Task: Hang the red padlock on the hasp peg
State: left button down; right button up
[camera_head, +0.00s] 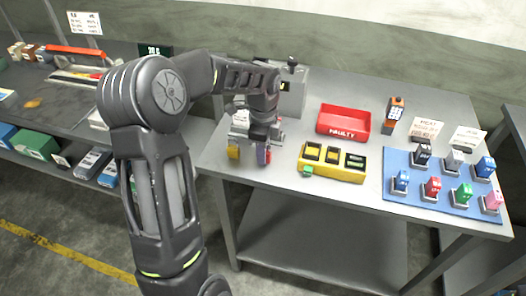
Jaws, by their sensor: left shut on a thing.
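My left gripper (263,132) points down over the left part of the grey table and is shut on a small purple and red item (264,155). The fingers hide much of it, so I cannot tell if it is the red padlock. A small yellow item (233,151) is just left of it. A small red block-like item (433,187) stands on the blue mat (404,211) at the right; it is too small to identify. I cannot make out the hasp peg; my arm hides part of the grey fixture (291,97) behind the gripper. My right gripper is out of view.
A yellow tray (348,174) with dark compartments and a red bin (343,122) marked FAULTY stand right of the gripper. Several coloured items stand on the blue mat. A cluttered dark bench (60,110) is at left.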

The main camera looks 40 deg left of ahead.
pick_arm(q)
jog(key=shift+f, duration=0.25)
jog(key=shift+f, duration=0.2)
jog(key=c, duration=1.3)
grip_release()
jog(key=shift+b, duration=0.35)
notch_tip(320, 180, up, 8)
jog(key=shift+a+f+b, duration=0.1)
jog(key=shift+a+b, duration=0.05)
jog(key=shift+b, duration=0.7)
